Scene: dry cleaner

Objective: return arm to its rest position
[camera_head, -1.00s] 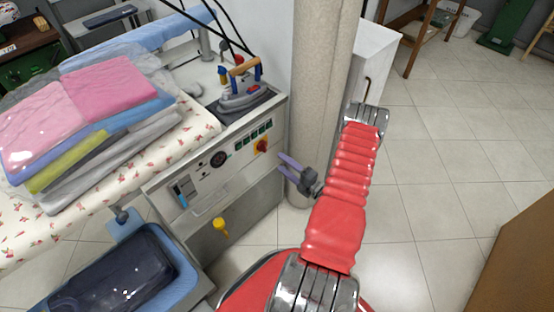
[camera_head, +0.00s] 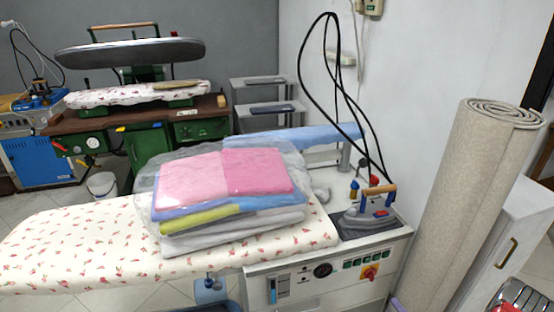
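A small purple tip of my gripper (camera_head: 396,304) shows at the bottom edge, just right of the ironing station's control panel. The rest of the gripper is out of frame, so its opening is hidden. A red and metal part of my arm (camera_head: 520,298) shows in the bottom right corner. Nothing held can be seen.
The ironing board (camera_head: 80,245) carries a stack of folded, plastic-wrapped clothes (camera_head: 225,185). An iron (camera_head: 370,212) rests on the station (camera_head: 335,282). A rolled carpet (camera_head: 470,190) stands upright beside a white cabinet (camera_head: 515,245). A pressing machine (camera_head: 130,52) stands at the back left.

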